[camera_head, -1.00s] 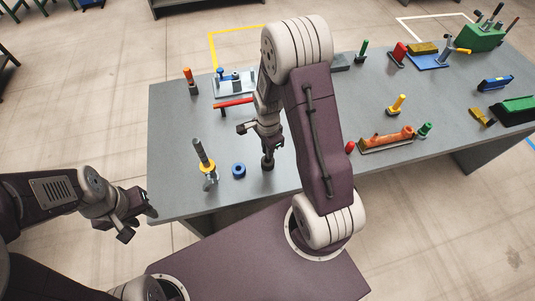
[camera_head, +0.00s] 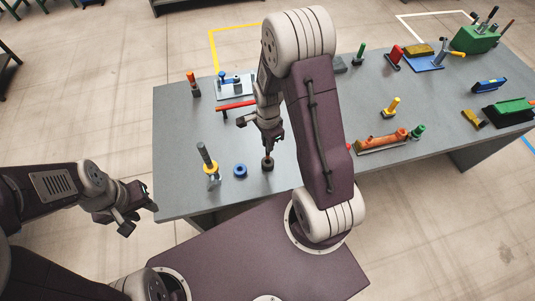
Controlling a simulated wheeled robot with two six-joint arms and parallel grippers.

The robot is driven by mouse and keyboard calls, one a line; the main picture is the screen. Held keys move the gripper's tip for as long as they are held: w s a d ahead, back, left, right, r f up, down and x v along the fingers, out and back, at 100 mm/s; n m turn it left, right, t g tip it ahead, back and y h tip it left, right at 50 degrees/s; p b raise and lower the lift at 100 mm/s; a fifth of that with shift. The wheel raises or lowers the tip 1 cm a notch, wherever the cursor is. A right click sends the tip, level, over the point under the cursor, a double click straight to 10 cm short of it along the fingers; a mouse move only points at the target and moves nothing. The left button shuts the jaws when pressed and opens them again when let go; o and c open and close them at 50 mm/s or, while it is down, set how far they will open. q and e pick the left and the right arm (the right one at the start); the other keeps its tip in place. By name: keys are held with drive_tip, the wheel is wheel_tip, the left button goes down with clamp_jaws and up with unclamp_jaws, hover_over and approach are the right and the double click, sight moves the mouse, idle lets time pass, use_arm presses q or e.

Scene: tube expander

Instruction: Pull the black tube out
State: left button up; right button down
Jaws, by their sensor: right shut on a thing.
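My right gripper (camera_head: 269,143) is above the table, directly over a small black round base (camera_head: 267,164). It is shut on a slim dark upright piece, which looks like the black tube (camera_head: 268,154). The fingers hide most of the tube, and I cannot tell whether its lower end is still inside the base. My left gripper (camera_head: 128,207) hangs empty off the table's near left corner, with its fingers apart.
A grey-handled upright tool (camera_head: 206,160) stands further left. A red bar (camera_head: 236,105) lies behind. An orange part (camera_head: 385,139) is to the right. The grey table (camera_head: 180,130) has free room at its left.

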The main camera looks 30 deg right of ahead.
wheel_tip(320, 180, up, 5)
drive_tip(key=p, duration=0.3)
drive_tip(key=shift+f+p, duration=0.15)
drive_tip(key=shift+p, duration=0.25)
